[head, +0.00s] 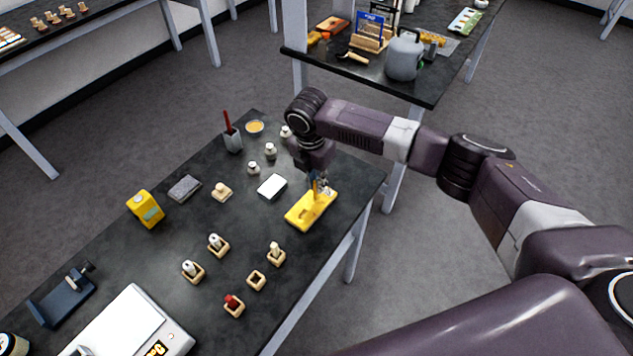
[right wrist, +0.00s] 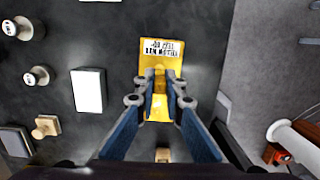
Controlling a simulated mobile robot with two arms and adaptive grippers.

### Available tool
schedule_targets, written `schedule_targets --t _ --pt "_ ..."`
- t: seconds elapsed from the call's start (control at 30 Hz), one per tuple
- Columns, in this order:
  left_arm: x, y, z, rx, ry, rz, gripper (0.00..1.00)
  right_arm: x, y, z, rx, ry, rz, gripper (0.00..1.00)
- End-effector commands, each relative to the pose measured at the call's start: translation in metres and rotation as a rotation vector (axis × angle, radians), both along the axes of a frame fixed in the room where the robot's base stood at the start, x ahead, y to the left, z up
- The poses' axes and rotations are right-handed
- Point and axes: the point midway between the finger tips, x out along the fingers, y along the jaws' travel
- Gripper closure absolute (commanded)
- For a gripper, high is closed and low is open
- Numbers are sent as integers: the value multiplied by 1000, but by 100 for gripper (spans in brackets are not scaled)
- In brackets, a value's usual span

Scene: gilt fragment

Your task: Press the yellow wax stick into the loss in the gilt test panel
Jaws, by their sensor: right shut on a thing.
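The gilt test panel (head: 302,216) is a yellow slab lying flat near the right edge of the dark table. In the right wrist view the panel (right wrist: 148,52) carries a white label at its far end. My right gripper (head: 321,190) points down over the panel's far half. In the right wrist view its blue fingers are shut on a small yellowish piece, the wax stick (right wrist: 160,82), seen end-on above the panel. The stick's lower end and the loss are largely hidden, so I cannot tell whether they touch. My left gripper is not in view.
Wooden holders stand left and in front of the panel; one (head: 256,281) is empty, one has a red stick (head: 234,303). A scale (head: 130,325) is front left. Table right of the panel is clear.

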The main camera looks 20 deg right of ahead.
Motion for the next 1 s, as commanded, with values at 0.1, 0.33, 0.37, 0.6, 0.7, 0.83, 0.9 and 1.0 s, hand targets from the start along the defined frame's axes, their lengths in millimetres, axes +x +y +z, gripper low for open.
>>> schedule_targets --t 0.1,0.33,0.37,0.6,0.7,0.83,0.9,1.0 --pt "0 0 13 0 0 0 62 0 0 13 1 -1 0 100" --pt "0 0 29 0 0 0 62 0 0 29 1 -1 1 100" --pt "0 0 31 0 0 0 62 0 1 31 1 -1 1 100" --pt "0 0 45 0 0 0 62 0 0 45 1 -1 1 100" --pt "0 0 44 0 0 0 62 0 0 45 1 -1 1 100" --pt "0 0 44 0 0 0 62 0 0 44 1 -1 0 100" --pt "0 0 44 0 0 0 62 0 0 44 1 -1 0 100" --pt "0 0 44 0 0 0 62 0 0 44 1 -1 0 100"
